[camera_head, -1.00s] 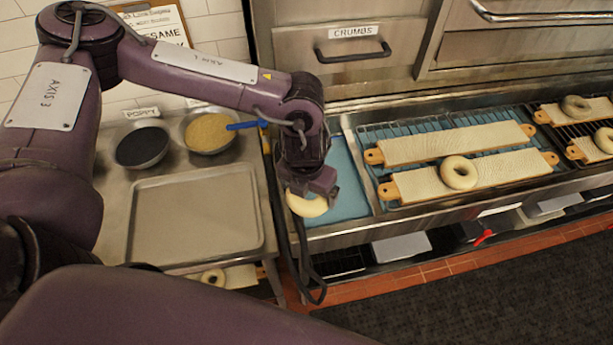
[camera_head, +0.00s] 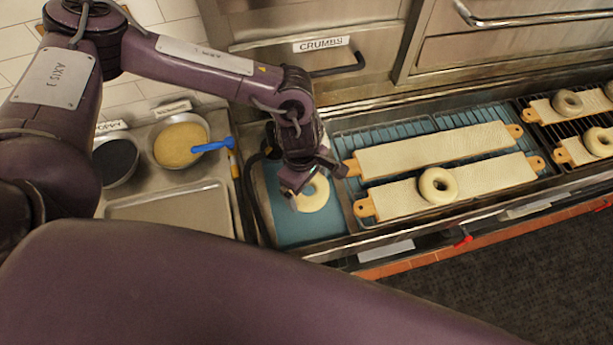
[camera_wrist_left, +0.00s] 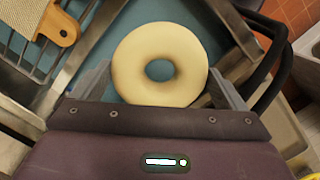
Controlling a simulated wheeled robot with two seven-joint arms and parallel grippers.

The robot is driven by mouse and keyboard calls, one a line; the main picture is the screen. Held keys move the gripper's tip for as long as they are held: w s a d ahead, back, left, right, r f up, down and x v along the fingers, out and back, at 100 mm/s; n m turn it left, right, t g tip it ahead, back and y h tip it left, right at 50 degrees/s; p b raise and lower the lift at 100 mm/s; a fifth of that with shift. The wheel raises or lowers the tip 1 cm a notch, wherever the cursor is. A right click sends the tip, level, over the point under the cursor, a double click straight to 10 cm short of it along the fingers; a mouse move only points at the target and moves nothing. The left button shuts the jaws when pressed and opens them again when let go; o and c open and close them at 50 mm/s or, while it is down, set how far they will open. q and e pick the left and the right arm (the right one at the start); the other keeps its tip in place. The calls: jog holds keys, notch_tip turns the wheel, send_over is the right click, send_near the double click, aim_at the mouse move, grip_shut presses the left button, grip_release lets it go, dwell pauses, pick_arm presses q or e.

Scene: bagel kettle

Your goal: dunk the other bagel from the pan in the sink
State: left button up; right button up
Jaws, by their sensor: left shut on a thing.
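My left gripper (camera_head: 306,182) is shut on a pale bagel (camera_head: 317,203). In the left wrist view the bagel (camera_wrist_left: 160,38) sits flat between the two fingers, its hole clear. The gripper holds it over the left, rack-free section of the sink (camera_head: 300,237), which has a blue surface. I cannot tell whether the bagel touches that surface. The metal pan (camera_head: 175,207) is left of the sink; its visible part is empty, and my arm hides its near part. My right gripper is out of view.
Right of the held bagel, two boards (camera_head: 440,150) lie over a rack, the nearer one carrying a bagel (camera_head: 437,185). More boards with bagels lie far right. Bowls of dark and tan seeds (camera_head: 181,145) stand behind the pan. A blue handle (camera_head: 212,145) sticks out near the tan bowl.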

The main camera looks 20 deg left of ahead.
pick_arm(q)
jog(key=f+b, duration=0.4)
jog(key=f, duration=0.1)
jog(key=f+b, duration=0.9)
jog(key=f, duration=0.2)
jog(key=shift+s+f, duration=0.1)
jog(key=shift+s, duration=0.25)
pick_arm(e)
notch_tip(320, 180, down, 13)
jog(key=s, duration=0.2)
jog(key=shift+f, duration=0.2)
pick_arm(q)
notch_tip(320, 180, up, 13)
jog(key=p, duration=0.7)
jog(key=shift+p, duration=0.4)
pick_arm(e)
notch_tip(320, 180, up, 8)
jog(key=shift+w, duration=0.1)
